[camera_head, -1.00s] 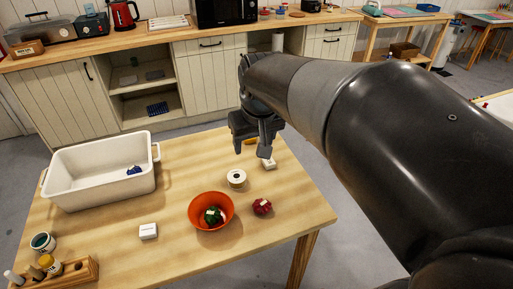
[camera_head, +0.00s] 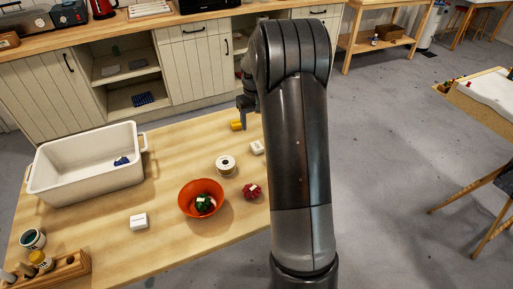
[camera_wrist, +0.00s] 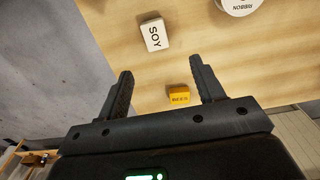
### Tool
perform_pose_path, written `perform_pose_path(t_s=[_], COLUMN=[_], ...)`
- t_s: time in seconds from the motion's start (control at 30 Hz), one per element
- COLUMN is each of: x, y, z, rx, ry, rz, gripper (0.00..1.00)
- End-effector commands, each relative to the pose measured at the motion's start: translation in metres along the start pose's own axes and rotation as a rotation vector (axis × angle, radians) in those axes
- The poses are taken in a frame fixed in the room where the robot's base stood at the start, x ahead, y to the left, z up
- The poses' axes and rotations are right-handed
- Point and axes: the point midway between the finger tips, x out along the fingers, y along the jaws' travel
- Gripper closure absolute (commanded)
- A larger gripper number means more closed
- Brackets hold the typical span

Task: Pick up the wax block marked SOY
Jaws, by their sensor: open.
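The wax block marked SOY (camera_wrist: 154,35) is white and lies on the wooden table (camera_wrist: 200,55), ahead of my fingertips in the wrist view. In the head view the white block (camera_head: 257,147) sits right of the ribbon spool, close to my arm. My gripper (camera_wrist: 162,82) is open and empty, its two fingers apart. A yellow block (camera_wrist: 179,96) with dark lettering lies on the table, showing between the fingers in the wrist view. In the head view my gripper (camera_head: 243,103) is partly hidden behind my arm, near the yellow block (camera_head: 238,125).
A ribbon spool (camera_head: 226,165), an orange bowl (camera_head: 202,198) with a green item, a red bundle (camera_head: 251,191) and another white block (camera_head: 139,221) stand on the table. A white tub (camera_head: 88,170) is at the left. Counter cabinets (camera_head: 190,62) stand behind.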

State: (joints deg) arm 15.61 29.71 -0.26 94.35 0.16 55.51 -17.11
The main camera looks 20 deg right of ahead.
Motion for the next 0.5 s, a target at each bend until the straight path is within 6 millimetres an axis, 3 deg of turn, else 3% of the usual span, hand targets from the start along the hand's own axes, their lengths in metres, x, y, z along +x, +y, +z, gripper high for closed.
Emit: perform_pose_path(t_s=[0.5], x=[0.062], y=[0.004], z=[-0.002], rx=[0.000], ry=[-0.008], rz=[-0.002], gripper=[0.38])
